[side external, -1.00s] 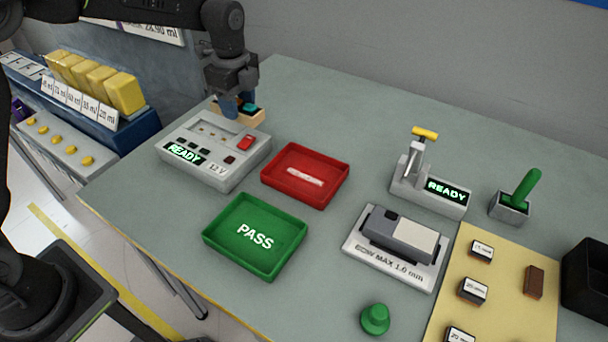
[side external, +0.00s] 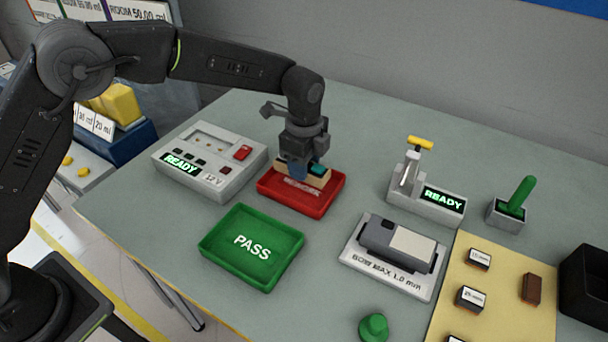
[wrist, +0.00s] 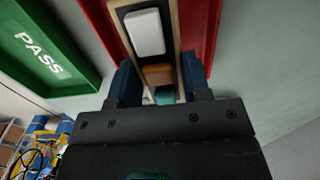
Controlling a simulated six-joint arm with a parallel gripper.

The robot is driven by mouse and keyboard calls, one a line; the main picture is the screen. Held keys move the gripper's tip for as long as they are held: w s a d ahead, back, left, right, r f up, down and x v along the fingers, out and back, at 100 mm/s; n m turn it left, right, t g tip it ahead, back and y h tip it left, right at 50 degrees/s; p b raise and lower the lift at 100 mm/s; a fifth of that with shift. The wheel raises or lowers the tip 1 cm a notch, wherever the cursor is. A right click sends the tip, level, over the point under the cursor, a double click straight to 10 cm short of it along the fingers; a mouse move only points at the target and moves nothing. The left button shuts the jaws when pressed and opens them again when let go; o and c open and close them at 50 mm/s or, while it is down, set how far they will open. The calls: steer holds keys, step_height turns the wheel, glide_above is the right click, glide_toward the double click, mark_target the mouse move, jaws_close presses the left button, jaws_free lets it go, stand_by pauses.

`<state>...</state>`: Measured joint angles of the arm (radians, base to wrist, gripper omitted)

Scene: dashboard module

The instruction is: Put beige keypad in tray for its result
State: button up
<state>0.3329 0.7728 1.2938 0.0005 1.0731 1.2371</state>
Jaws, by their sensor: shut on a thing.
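In the wrist view the keypad (wrist: 146,52) lies between the blue fingers and shows a white, an orange and a teal key on a dark face. The keypad is over the red tray (side external: 297,207); I cannot tell whether it touches the tray floor. The red tray's label is partly hidden by the gripper and keypad. The green tray (side external: 235,277), marked PASS, is empty in front and to the left.
A grey tester (side external: 222,188) reading READY and 12 V stands left of the red tray. A lever device (side external: 425,200), also READY, and a grey gauge block (side external: 400,245) stand to the right. A green knob (side external: 373,328) is at the front. Table behind the red tray is clear.

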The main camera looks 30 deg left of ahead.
steer(key=shift+f, duration=1.9)
steer(key=shift+f, duration=0.15)
steer(key=o, duration=1)
step_height(320, 180, up, 12)
steer(key=shift+r, duration=0.15)
